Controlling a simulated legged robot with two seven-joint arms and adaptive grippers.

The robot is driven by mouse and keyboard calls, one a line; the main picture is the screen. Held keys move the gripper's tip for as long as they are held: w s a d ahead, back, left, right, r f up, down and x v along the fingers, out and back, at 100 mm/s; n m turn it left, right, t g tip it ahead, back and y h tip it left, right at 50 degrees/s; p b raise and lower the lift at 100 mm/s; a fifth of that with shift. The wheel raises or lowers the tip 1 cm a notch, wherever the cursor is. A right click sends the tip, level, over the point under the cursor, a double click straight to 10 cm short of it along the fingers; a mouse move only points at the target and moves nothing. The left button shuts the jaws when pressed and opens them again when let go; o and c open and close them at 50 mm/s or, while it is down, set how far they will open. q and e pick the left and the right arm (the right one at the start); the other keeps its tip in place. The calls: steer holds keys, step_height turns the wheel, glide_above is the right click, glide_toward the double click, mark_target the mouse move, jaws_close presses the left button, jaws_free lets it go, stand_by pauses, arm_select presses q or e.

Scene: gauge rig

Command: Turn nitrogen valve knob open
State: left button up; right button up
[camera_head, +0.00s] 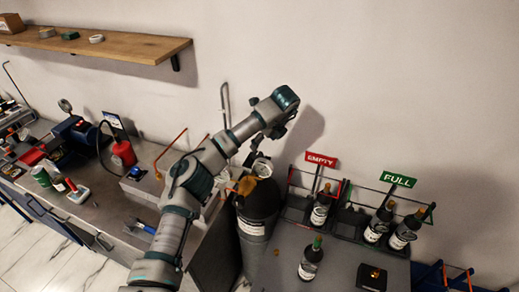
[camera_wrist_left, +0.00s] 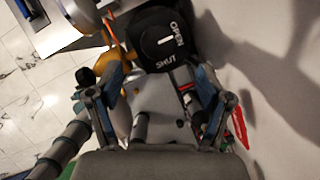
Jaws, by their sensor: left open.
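The nitrogen valve knob (camera_wrist_left: 150,48) is a black round cap marked OPEN and SHUT with a white line, at the top middle of the left wrist view. I cannot make it out in the head view. A dark gas cylinder (camera_head: 259,208) with a pale label stands upright beside the bench in the head view. My left gripper (camera_wrist_left: 158,75) is open, its fingers on either side below the knob in the wrist view, with nothing held between them. In the head view my left gripper (camera_head: 258,147) hangs above the cylinder top, partly hidden. My right gripper is not in view.
A workbench (camera_head: 110,205) with several tools and a red bottle (camera_head: 123,153) is at left. At right, a dark table holds bottles, a red EMPTY sign (camera_head: 321,159) and a green FULL sign (camera_head: 398,179). The wall is close behind the cylinder.

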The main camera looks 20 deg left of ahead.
arm_select(q)
steer(key=v, duration=0.3)
steer(key=shift+d+r, duration=0.1)
steer(key=shift+d, duration=0.05)
stand_by(0.3)
